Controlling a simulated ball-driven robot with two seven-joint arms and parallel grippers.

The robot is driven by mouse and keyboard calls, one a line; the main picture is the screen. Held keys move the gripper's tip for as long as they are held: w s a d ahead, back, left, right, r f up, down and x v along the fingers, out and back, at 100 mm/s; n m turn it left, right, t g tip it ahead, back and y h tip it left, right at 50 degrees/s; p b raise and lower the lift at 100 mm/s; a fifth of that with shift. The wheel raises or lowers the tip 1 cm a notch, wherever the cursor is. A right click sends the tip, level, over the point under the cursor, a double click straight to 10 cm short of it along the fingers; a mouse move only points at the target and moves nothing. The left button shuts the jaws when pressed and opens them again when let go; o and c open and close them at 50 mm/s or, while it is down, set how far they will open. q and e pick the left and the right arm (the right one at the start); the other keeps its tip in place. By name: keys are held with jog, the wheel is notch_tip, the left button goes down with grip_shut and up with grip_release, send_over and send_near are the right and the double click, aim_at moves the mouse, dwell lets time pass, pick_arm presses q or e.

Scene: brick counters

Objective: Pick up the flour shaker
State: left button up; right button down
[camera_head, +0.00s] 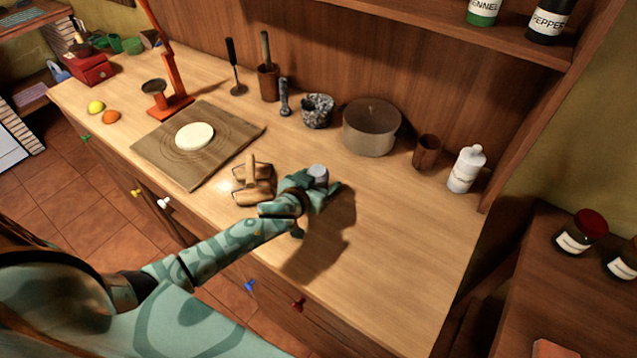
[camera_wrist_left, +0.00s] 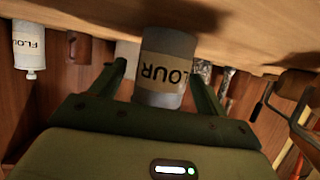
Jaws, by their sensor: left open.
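The flour shaker, a grey cylinder with a cream label reading FLOUR, shows in the left wrist view (camera_wrist_left: 165,68), upside down in the picture. In the head view only its grey top (camera_head: 318,172) shows above my left gripper (camera_head: 322,188); the rest is hidden by the gripper. My left gripper is open, with one finger on each side of the shaker in the left wrist view. Whether the fingers touch it I cannot tell. My right gripper is in neither view.
A wooden rolling tool (camera_head: 252,182) lies just left of the gripper. A board with dough (camera_head: 194,136) is further left. A pot (camera_head: 371,128), a brown cup (camera_head: 427,151) and a white bottle (camera_head: 466,168) stand along the back. The counter's right front is clear.

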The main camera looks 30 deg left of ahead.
pick_arm(q)
jog(key=shift+c, duration=1.2)
jog(key=c, duration=0.9)
